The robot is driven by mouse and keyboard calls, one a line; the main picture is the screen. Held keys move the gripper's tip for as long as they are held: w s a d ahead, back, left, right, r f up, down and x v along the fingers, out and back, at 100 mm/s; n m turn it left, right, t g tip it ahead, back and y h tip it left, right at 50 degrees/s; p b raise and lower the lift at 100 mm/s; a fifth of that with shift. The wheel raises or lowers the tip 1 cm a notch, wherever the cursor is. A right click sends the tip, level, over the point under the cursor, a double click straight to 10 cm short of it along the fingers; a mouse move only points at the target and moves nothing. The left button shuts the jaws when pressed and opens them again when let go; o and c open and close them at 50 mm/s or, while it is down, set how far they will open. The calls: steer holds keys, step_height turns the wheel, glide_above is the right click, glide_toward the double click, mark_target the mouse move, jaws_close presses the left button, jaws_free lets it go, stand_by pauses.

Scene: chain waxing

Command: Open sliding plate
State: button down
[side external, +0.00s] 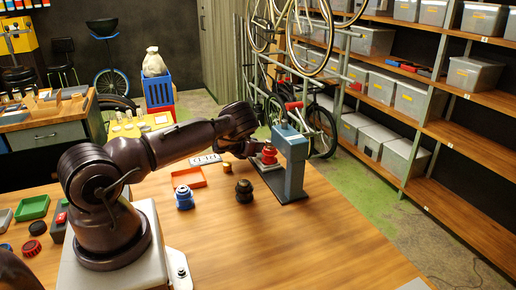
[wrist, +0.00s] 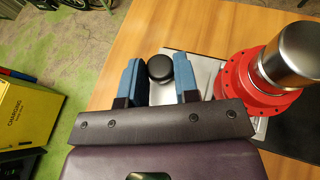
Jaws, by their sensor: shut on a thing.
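The sliding plate (wrist: 206,72) shows in the wrist view as a light grey plate with a round black knob (wrist: 160,68) at its end. My gripper (wrist: 160,80) has its two blue fingers on either side of the knob and is shut on it. In the side external view my gripper (side external: 253,152) is low at the left of the grey-blue press (side external: 293,165). A red flanged part (wrist: 232,75) is right of the fingers, under a silver cylinder (wrist: 290,55). The red part also shows under the press head (side external: 269,156). The knob is hidden in the side external view.
On the wooden table (side external: 290,245) stand a black part (side external: 244,191), a blue part (side external: 184,198), a small yellowish part (side external: 227,167) and an orange tray (side external: 188,178). A white strip (side external: 205,159) lies behind them. The table's front right is clear.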

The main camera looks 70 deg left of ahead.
steer(key=shift+r, duration=0.1)
steer(key=c, duration=0.9)
jaws_free()
steer(key=v, duration=1.3)
steer(key=shift+w, duration=0.1)
